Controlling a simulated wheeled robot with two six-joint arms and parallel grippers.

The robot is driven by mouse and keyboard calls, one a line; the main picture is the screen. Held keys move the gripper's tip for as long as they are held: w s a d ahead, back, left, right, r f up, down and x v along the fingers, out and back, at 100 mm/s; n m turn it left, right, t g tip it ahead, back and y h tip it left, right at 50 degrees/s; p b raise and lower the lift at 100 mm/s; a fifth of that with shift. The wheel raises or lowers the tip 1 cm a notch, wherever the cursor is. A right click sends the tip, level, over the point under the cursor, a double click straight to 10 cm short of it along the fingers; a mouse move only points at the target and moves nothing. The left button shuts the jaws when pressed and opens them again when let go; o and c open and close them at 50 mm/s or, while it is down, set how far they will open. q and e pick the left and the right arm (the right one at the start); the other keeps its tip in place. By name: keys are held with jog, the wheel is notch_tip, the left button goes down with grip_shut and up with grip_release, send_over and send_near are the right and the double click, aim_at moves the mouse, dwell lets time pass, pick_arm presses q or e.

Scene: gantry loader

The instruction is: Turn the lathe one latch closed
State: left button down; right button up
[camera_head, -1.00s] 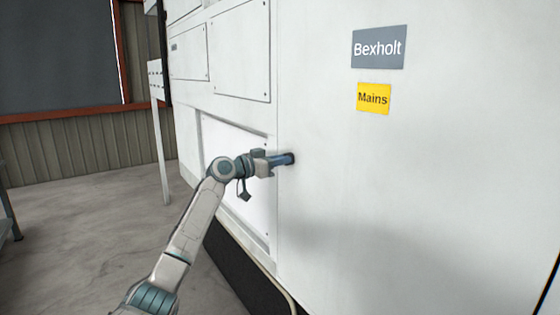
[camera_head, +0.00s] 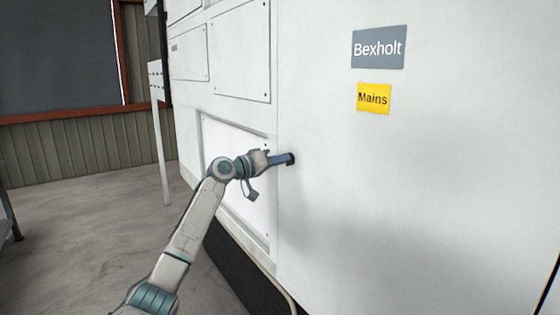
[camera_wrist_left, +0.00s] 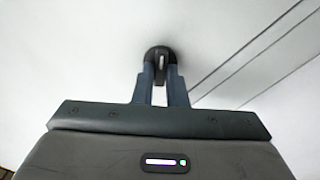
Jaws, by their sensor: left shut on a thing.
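The latch (camera_head: 291,158) is a small dark knob on the white panel of the machine. It also shows in the left wrist view (camera_wrist_left: 158,53), as a round dark base with a lighter grip standing out from it. My left gripper (camera_head: 285,159) is at the latch, with its blue fingers on either side of the grip. In the left wrist view its fingertips (camera_wrist_left: 160,68) are shut on the latch and partly hide it. My right gripper is in neither view.
The large white machine side (camera_head: 420,200) fills the right. It carries a grey "Bexholt" sign (camera_head: 379,48) and a yellow "Mains" sign (camera_head: 374,98). Bare concrete floor (camera_head: 80,230) lies to the left.

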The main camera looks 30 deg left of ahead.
pick_arm(q)
jog(key=n+p, duration=0.4)
jog(key=n, duration=0.6)
jog(key=shift+a+f, duration=0.1)
jog(key=shift+n, duration=0.4)
jog(key=c, duration=1.5)
grip_release()
jog(key=shift+o, duration=0.2)
jog(key=shift+f, duration=0.1)
